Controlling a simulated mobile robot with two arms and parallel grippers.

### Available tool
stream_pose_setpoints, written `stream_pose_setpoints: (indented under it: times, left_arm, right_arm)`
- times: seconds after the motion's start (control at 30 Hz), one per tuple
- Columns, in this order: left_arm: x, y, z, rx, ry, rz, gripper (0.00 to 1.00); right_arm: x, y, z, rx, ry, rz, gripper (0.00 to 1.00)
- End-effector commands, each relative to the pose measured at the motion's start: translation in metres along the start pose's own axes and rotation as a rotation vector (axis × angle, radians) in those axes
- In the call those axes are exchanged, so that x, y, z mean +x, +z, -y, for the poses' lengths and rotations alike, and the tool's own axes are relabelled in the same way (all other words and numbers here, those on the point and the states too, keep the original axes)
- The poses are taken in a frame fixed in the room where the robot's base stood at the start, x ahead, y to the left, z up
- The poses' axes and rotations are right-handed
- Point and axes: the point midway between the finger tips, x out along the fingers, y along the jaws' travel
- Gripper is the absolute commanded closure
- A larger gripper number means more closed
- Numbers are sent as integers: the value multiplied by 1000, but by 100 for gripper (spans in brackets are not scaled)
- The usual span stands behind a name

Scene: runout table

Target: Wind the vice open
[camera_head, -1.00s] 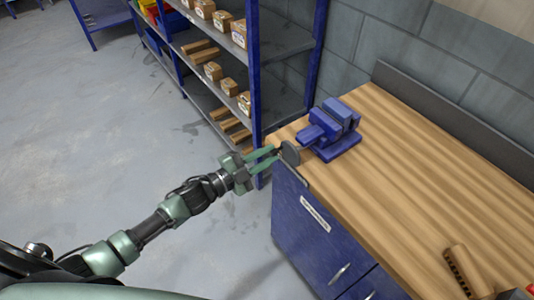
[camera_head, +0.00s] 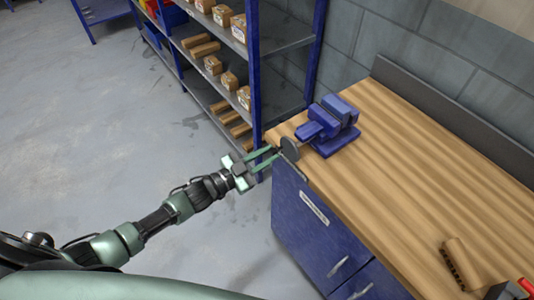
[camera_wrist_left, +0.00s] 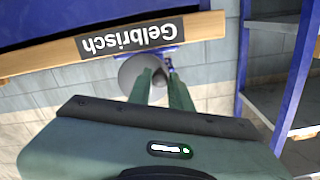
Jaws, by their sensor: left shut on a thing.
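The blue vice (camera_head: 338,122) sits on the near left corner of the wooden workbench (camera_head: 410,170). A grey round disc (camera_head: 290,148) stands at its front end, facing my left arm, and also shows in the left wrist view (camera_wrist_left: 130,72). My left gripper (camera_head: 272,155) has come in from the left to the disc. Its green fingers (camera_wrist_left: 159,68) are shut on the vice's handle at the disc; the handle itself is mostly hidden by the fingers. How far apart the vice jaws are is hard to tell from here. My right gripper is not in view.
A blue shelf unit (camera_head: 255,70) with boxes stands close behind the gripper. A blue drawer cabinet (camera_head: 310,225) is under the bench. A brown block (camera_head: 462,264) lies at the bench's lower right. The middle bench top is clear.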

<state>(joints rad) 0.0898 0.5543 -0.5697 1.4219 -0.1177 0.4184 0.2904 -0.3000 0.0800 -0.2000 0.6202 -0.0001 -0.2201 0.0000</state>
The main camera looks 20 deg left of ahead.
Motion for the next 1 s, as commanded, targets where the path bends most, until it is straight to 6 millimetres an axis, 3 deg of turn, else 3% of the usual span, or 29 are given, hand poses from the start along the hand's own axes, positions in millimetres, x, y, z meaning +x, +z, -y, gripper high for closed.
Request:
stream_pose_setpoints:
  times: [0.2,0.73,0.77,0.8,1.0]
  left_arm:
    - [0,5,-8,-271,3,1,100]
    - [0,6,-11,-385,3,0,100]
    - [0,6,-11,-385,3,0,78]
    - [0,6,-11,-384,3,0,67]
    - [0,6,-10,-383,2,0,64]
  right_arm:
    - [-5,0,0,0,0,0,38]
    - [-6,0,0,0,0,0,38]
    - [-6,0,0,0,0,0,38]
    - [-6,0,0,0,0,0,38]
    - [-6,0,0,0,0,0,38]
